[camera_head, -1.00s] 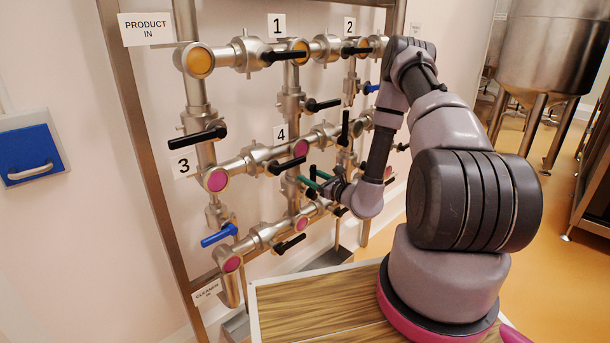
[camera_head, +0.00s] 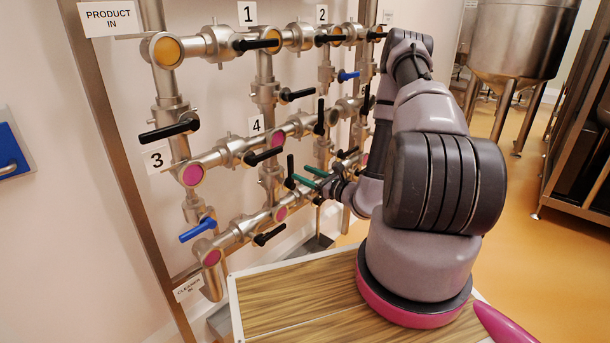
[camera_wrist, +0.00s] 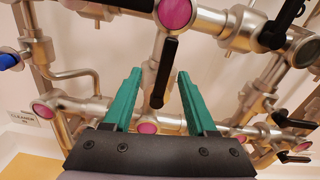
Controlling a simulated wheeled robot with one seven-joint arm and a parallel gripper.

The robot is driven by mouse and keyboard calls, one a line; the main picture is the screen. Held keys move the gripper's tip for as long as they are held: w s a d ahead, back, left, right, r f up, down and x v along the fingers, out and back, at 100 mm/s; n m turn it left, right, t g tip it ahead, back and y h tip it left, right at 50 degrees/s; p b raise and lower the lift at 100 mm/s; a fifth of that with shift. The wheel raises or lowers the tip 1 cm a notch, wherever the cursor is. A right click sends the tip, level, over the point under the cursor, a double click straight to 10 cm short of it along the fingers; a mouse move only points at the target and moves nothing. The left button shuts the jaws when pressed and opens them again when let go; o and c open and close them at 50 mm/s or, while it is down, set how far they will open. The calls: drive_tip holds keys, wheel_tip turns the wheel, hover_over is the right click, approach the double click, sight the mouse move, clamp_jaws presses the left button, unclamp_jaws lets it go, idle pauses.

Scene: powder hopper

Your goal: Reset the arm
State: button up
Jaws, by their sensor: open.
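My gripper (camera_head: 299,176) has two green fingers. In the head view it points left at the pipework, near an upright black valve handle (camera_head: 290,168). In the wrist view the gripper (camera_wrist: 160,73) is open, its fingers apart. A black handle (camera_wrist: 165,72) shows in the gap between them in the picture; I cannot tell its depth or whether a finger touches it. Nothing is seen held. My arm is folded, with the forearm reaching down from the raised elbow.
The steel pipe frame carries black handles, blue handles (camera_head: 198,230) and number signs. A wooden-topped surface (camera_head: 285,295) is under my arm's base. A steel tank (camera_head: 525,40) and a dark rack (camera_head: 585,150) stand at the right. Orange floor between them is clear.

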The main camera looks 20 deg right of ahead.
drive_tip(key=s+a+r+n+g+y, duration=0.2)
drive_tip(key=s+a+r+n+g, duration=0.3)
drive_tip(key=r, duration=0.3)
drive_tip(key=s+a+r+n+g+y, duration=0.1)
drive_tip(key=s+a+r+n+g, duration=0.2)
drive_tip(key=r+n+g, duration=0.35)
drive_tip(key=s+a+r+n+g+y, duration=0.2)
drive_tip(key=s+a+r+n+g, duration=0.3)
drive_tip(key=r, duration=0.5)
drive_tip(key=s+d+r+n+t+h, duration=0.8)
drive_tip(key=s+d+r+h, duration=0.3)
drive_tip(key=r, duration=0.3)
drive_tip(key=shift+s+r+h, duration=0.2)
drive_tip(key=shift+r+h, duration=0.1)
drive_tip(key=shift+h, duration=0.2)
